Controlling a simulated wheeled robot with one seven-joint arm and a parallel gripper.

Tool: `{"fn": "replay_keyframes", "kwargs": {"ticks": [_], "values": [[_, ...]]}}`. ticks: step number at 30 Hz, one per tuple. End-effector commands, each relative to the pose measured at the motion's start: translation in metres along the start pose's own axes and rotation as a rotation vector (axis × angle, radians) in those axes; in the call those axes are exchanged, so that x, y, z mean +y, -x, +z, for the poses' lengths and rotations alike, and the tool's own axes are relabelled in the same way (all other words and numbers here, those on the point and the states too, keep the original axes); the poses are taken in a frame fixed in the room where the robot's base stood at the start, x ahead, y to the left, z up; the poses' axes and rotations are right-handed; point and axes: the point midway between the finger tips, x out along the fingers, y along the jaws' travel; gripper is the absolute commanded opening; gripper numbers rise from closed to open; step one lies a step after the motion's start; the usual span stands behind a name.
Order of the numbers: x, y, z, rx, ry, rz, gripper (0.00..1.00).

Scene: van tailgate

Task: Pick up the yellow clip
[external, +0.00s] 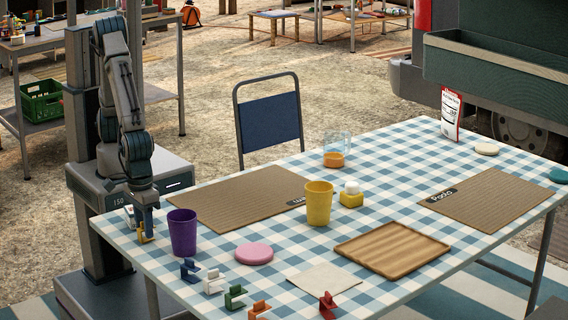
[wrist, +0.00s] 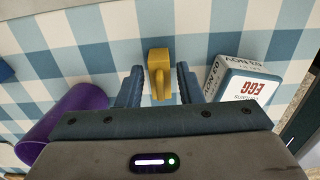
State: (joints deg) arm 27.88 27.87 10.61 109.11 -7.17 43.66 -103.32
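The yellow clip (wrist: 159,72) stands on the checked tablecloth, in the wrist view between and just beyond the two blue fingers of my gripper (wrist: 158,88). The fingers are apart, with a gap on each side of the clip. In the external view the yellow clip (external: 146,236) shows at the table's left corner, directly under my gripper (external: 149,222), which points down and partly hides it. I cannot tell how far down the fingers reach around it.
A purple cup (external: 183,232) stands right of the clip in the external view. Several coloured clips, such as the blue one (external: 190,270), line the front edge. A brown placemat (external: 235,200) lies behind.

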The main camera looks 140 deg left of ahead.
Motion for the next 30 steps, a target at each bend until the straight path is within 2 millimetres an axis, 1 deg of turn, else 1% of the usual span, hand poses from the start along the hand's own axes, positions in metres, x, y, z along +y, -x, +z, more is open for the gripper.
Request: {"fn": "replay_keyframes", "kwargs": {"ticks": [4, 7, 8, 16, 20, 23, 25, 29, 30], "values": [[0.000, 0.000, 0.000, 0.000, 0.000, 0.000, 0.33], [0.000, 0.001, 0.000, 0.000, -0.001, 0.000, 0.05], [0.000, 0.001, 0.000, 0.000, -0.001, 0.000, 0.00], [0.000, 0.001, 0.000, 0.000, -0.001, 0.000, 0.00], [0.001, 0.005, 0.000, 0.000, -0.001, 0.002, 0.00], [0.001, 0.014, 0.001, -0.001, -0.001, 0.003, 0.00], [0.001, 0.023, 0.001, -0.001, -0.002, 0.004, 0.00], [0.000, 0.047, 0.002, -0.001, -0.003, 0.005, 0.00], [-0.009, 0.050, 0.009, -0.001, -0.007, 0.002, 0.00]]}}
